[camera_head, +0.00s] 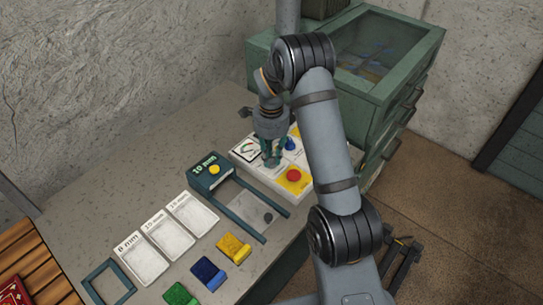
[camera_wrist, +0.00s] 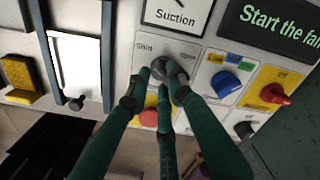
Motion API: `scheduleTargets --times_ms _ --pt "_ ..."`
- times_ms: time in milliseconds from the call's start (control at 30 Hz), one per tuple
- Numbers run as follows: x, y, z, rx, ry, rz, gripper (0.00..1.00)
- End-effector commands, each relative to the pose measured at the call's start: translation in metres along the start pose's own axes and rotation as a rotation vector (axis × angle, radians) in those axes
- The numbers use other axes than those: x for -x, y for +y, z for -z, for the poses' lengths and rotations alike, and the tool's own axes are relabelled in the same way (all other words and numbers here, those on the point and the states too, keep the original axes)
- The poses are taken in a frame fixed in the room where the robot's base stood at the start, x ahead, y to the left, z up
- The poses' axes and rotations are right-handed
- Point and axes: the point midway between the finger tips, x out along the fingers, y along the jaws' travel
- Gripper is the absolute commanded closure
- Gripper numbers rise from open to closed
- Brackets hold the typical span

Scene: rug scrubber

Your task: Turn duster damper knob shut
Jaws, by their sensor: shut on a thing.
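The duster damper knob is a round grey knob (camera_wrist: 170,70) on a pale control panel (camera_head: 240,154), below a "Suction" dial (camera_wrist: 178,14). Lettering that looks like "Shut" is at its upper left, and "Open" at its upper right. My gripper (camera_wrist: 160,95) has its dark green fingers closed around this knob, and it shows over the panel in the head view (camera_head: 271,160). The fingers cover part of the knob, so I cannot tell where it points. The knob itself is hidden behind my gripper in the head view.
On the panel, a blue knob (camera_wrist: 225,83), a red knob (camera_wrist: 274,94) and a red button (camera_wrist: 149,117) sit close to my fingers. A display (camera_wrist: 275,25) reads "Start the fan". Left of the panel are a dark frame (camera_head: 248,183) and coloured blocks (camera_head: 234,249).

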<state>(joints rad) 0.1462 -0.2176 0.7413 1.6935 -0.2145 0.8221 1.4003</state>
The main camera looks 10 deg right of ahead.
Motion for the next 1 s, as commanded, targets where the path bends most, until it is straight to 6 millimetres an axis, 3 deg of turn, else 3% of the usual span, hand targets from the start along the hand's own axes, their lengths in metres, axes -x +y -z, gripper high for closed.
scheduleTargets --times_ms 267,867,900,1000 --pt "0.0001 0.0001 0.0 0.0 0.0 0.0 1.0" --pt "0.0001 0.0001 0.0007 0.104 0.001 0.0 1.0" --pt "0.0001 0.0001 0.0007 0.104 0.001 0.0 0.79" --pt "0.0001 0.0 0.0007 0.103 0.001 0.0 0.73"
